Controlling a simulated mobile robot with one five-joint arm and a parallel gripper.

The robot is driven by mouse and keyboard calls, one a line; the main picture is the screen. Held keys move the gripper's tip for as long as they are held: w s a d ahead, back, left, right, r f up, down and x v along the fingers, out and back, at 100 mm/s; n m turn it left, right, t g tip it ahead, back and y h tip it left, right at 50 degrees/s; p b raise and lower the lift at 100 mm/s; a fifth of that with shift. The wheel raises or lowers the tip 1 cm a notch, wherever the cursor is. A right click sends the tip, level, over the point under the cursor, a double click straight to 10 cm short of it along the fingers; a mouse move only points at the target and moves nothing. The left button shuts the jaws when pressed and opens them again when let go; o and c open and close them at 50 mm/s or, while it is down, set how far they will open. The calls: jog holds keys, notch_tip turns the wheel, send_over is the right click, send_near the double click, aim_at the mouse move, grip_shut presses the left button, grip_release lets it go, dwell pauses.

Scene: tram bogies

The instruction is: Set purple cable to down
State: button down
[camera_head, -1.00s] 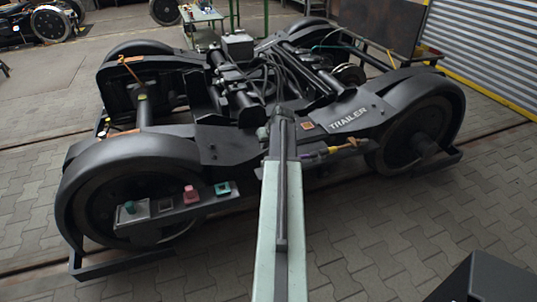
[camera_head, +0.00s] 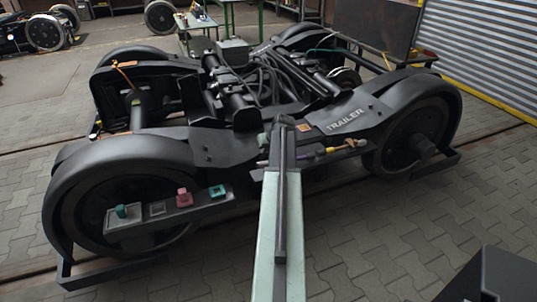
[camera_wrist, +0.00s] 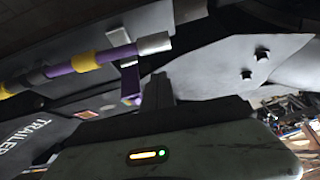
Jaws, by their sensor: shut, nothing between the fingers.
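The purple cable (camera_wrist: 118,53) runs across the upper left of the wrist view, with yellow bands and a pale metal end piece (camera_wrist: 154,43). A short purple strip (camera_wrist: 130,80) hangs below it. In the head view, the purple cable (camera_head: 306,155) shows as a small stretch on the near side of the bogie, right of my arm's end. My gripper (camera_wrist: 158,88) is shut and empty, just below the cable's metal end in the wrist view; I cannot tell whether it touches. In the head view my arm hides the gripper.
The black bogie (camera_head: 225,145) marked TRAILER fills the middle. A bar with teal and red blocks (camera_head: 183,198) is fixed at its near left wheel. A grey plate (camera_wrist: 225,65) with bolts lies right of the gripper.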

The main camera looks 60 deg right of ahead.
aim_at(263, 164)
jog(key=f+b, duration=0.2)
jog(key=f, duration=0.2)
jog(key=shift+s+a+f+b, duration=0.1)
jog(key=shift+s+a+b, duration=0.1)
jog(key=shift+a+b, duration=0.2)
jog(key=f+b, duration=0.3)
jog(key=shift+w+a, duration=0.15)
jog(key=shift+a, duration=0.15)
jog(key=shift+r, duration=0.2)
